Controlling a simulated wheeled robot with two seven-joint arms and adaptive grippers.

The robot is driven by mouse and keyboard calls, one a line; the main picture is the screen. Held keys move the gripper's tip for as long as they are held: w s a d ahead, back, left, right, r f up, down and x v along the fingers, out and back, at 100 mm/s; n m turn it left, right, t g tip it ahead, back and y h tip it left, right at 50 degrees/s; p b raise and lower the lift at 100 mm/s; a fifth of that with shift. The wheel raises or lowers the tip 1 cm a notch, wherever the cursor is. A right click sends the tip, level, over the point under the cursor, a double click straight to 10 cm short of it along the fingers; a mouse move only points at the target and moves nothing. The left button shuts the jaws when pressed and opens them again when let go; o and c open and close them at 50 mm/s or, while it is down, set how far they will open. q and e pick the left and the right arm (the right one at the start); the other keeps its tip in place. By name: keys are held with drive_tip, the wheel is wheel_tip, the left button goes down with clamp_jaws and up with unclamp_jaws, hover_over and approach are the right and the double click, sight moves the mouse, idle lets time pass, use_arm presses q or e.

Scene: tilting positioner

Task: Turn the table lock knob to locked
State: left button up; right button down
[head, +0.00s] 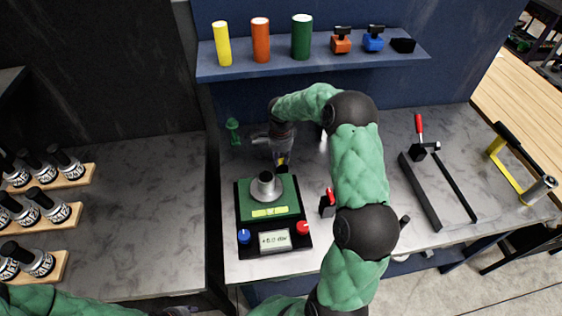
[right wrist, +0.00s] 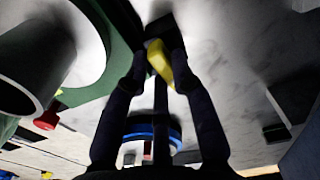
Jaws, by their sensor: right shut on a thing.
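The positioner (head: 241,213) stands on the grey bench, with a green plate, a grey cone-shaped part (head: 264,188) on top and a small display in front. A yellow knob (right wrist: 158,62), apparently the table lock knob, sits at its back edge on a dark mount. My right gripper (head: 281,160) reaches down behind the positioner; in the right wrist view its fingers are shut on the yellow knob. The knob is mostly hidden in the head view, and I cannot read its lock position.
A blue knob (head: 244,236) and a red knob (head: 303,228) are on the positioner's front. A red-topped black block (head: 327,203) stands to its right, close to my right arm. A clamp frame (head: 437,186) lies farther right. A shelf (head: 285,68) holds coloured cylinders above.

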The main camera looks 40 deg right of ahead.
sight(281, 160)
drive_tip(key=shift+m, duration=0.5)
drive_tip(key=c, duration=1)
unclamp_jaws()
drive_tip(key=shift+c, duration=0.2)
wheel_tip(281, 160, up, 12)
drive_tip(key=shift+r, duration=0.1)
